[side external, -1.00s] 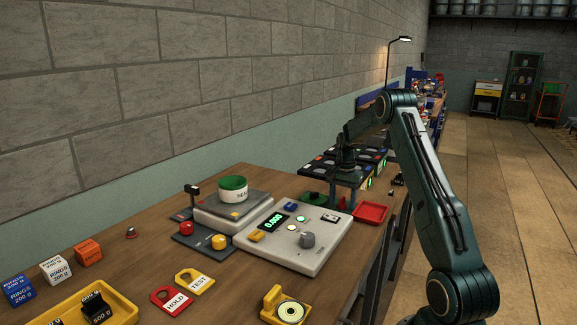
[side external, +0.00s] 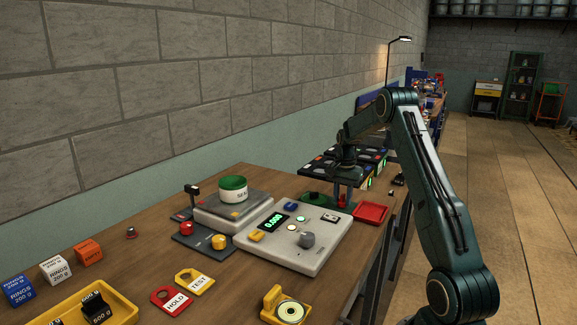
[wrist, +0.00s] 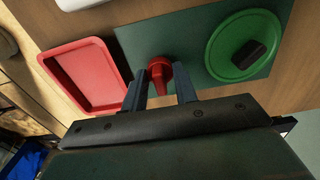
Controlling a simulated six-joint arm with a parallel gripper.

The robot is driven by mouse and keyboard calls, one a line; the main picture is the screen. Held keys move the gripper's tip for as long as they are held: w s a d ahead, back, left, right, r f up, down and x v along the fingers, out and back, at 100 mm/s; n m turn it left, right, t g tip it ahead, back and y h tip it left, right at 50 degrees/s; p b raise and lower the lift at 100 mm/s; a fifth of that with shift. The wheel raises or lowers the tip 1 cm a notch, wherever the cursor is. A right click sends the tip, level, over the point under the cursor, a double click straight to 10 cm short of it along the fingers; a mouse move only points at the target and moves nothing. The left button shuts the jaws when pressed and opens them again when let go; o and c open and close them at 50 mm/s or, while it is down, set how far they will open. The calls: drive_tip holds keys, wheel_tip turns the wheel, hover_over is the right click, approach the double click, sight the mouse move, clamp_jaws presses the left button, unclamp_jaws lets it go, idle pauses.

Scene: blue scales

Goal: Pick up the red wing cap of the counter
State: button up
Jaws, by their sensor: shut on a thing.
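The red wing cap (wrist: 160,72) stands on a dark green mat (wrist: 195,30) in the wrist view, its narrower end towards the camera. My gripper (wrist: 160,88) has one finger on each side of it and is shut on it. In the side view my gripper (side external: 343,198) is low over the mat, just behind the scale, with a bit of red between the fingers. The fingertips partly hide the cap, and I cannot tell whether it is clear of the mat.
A green round lid with a black knob (wrist: 240,48) lies on the mat to the right. A red tray (wrist: 108,88) lies to the left. The white scale (side external: 322,222) with a lit display is close in front of my gripper.

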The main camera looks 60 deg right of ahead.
sight(343, 194)
wheel_tip(343, 194, up, 19)
idle(0.5)
idle(0.5)
